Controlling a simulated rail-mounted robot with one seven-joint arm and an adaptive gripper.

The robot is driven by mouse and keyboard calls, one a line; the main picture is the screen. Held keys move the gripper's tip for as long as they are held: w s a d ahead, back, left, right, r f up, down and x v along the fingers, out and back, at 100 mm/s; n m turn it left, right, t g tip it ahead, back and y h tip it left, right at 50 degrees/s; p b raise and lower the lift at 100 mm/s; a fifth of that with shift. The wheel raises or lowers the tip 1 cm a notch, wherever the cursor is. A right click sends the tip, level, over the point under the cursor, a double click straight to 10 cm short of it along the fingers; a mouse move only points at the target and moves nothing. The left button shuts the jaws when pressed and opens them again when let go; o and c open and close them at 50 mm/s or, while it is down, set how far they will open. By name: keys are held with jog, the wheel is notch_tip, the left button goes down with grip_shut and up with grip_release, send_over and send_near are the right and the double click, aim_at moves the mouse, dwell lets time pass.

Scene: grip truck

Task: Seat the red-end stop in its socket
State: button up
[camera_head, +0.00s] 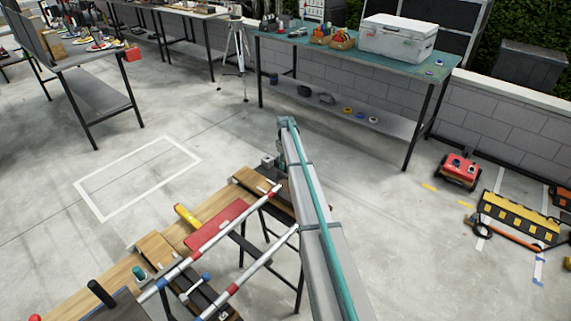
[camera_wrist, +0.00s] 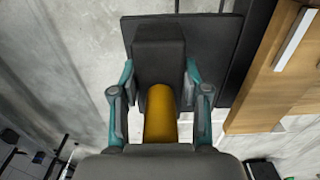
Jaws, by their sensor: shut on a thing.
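In the wrist view my gripper (camera_wrist: 160,78) is shut on a stop with a dark block (camera_wrist: 158,48) and a yellow round stem (camera_wrist: 160,118). The teal and grey fingers lie on either side of it. In the head view my arm hides most of the gripper; a small grey block (camera_head: 267,161) shows at its left, near the bench end. Two striped rails run along the bench; the upper rail (camera_head: 228,221) has a red band near its far end, and the lower rail (camera_head: 261,262) lies right of it. I cannot make out the socket.
A wooden bench (camera_head: 119,273) carries a red pad (camera_head: 216,226) and a yellow cylinder (camera_head: 187,214). In the wrist view a wooden board (camera_wrist: 268,92) lies right of the gripper. A green-topped table (camera_head: 345,55) stands beyond; the floor between is clear.

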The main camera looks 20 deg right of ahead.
jog(key=shift+r+p, duration=0.4)
jog(key=shift+r, duration=0.95)
dwell(0.5)
jog(key=shift+r+p, duration=0.75)
jog(key=shift+r, duration=1.65)
jog(key=shift+r, duration=0.15)
jog(key=shift+r+p, duration=1.2)
jog(key=shift+r, duration=2.45)
